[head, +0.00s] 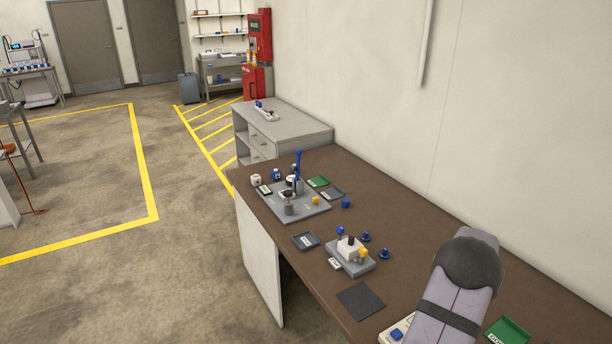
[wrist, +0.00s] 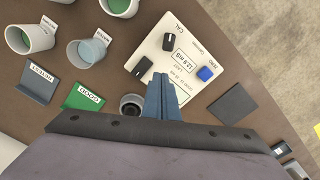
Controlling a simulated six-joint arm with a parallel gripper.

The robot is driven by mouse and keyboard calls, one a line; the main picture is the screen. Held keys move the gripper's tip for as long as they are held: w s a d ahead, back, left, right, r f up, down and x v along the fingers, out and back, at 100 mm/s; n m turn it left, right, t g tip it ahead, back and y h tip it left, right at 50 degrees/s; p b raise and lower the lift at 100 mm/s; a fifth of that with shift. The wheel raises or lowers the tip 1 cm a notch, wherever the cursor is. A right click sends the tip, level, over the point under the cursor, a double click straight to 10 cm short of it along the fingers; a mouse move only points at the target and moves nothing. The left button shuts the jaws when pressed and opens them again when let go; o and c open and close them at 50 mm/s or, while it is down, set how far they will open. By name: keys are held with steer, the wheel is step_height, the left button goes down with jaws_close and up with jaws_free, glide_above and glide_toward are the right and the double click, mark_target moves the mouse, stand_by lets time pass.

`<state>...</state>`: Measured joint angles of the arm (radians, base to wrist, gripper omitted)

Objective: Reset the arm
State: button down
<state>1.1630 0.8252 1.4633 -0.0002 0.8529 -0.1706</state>
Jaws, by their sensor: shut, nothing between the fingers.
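My gripper (wrist: 162,82) is in the wrist view with its two blue-grey fingers together, shut and empty. I cannot tell the height of the fingertips over the box. A round grey-rimmed piece (wrist: 131,104) shows just left of the fingers, partly hidden. In the head view my arm covers the lower right, and the fingers are hidden there. The meter box (head: 393,332) is partly covered by it.
A green tray (wrist: 82,97) and a grey-blue tray (wrist: 42,84) lie left of my gripper, with several cups (wrist: 88,50) beyond. A dark mat (wrist: 233,104) lies right. In the head view, a grey fixture (head: 350,262) and a grey board (head: 305,207) stand farther along the table.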

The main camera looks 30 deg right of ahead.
steer(key=w+a+r+n, duration=0.35)
steer(key=w+a, duration=0.25)
steer(key=a, duration=0.5)
steer(key=w+a+r+n, duration=0.2)
steer(key=w+a+r, duration=0.3)
steer(key=a, duration=0.6)
steer(key=s+a+n, duration=0.3)
steer(key=s+a, duration=0.1)
steer(key=a, duration=0.7)
steer(key=s+a+n, duration=0.3)
steer(key=s+a, duration=0.1)
steer(key=a, duration=0.8)
steer(key=shift+s+a+r, duration=0.2)
steer(key=shift+s+r, duration=0.1)
